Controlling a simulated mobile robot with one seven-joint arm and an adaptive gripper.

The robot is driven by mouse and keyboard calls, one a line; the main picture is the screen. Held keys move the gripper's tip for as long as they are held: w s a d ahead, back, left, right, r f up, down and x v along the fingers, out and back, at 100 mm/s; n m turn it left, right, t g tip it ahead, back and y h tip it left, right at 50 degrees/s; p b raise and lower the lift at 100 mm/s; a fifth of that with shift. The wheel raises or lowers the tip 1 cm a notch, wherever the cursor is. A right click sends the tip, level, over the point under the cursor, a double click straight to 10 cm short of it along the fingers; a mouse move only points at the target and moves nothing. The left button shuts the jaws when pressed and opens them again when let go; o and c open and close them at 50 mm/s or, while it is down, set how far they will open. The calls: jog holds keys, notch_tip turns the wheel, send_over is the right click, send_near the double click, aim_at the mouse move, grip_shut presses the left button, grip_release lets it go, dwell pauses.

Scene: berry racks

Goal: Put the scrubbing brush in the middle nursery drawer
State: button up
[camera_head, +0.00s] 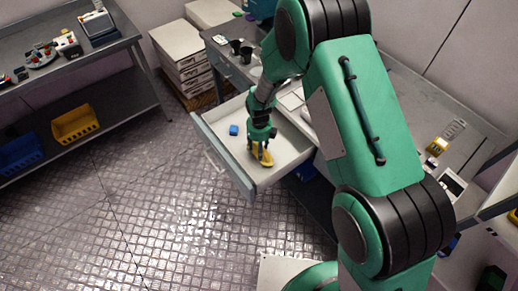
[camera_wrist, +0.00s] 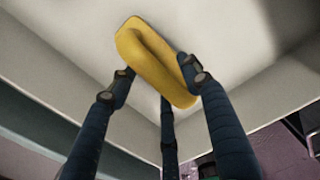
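The yellow scrubbing brush (camera_head: 266,158) is inside the open drawer (camera_head: 222,153), near its front right corner. In the wrist view the brush (camera_wrist: 140,45) lies slantwise between my fingertips, over the pale drawer floor. My gripper (camera_head: 261,147) points down into the drawer. In the wrist view my gripper (camera_wrist: 158,76) has fingers at both sides of the brush, and they appear to touch it. Whether the brush rests fully on the drawer floor is hard to tell. The drawer is pulled out from under the grey bench.
A small blue object (camera_head: 234,130) lies in the same drawer, left of the brush. Dark cups (camera_head: 240,49) stand on the bench behind. Stacked boxes (camera_head: 184,50) are at the back. A left workbench (camera_head: 110,48) has yellow (camera_head: 75,124) and blue bins below. The floor in front is clear.

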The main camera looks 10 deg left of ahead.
notch_tip(320, 180, up, 12)
jog(key=p, duration=0.2)
jog(key=shift+r, duration=0.15)
dwell(0.6)
dwell(0.5)
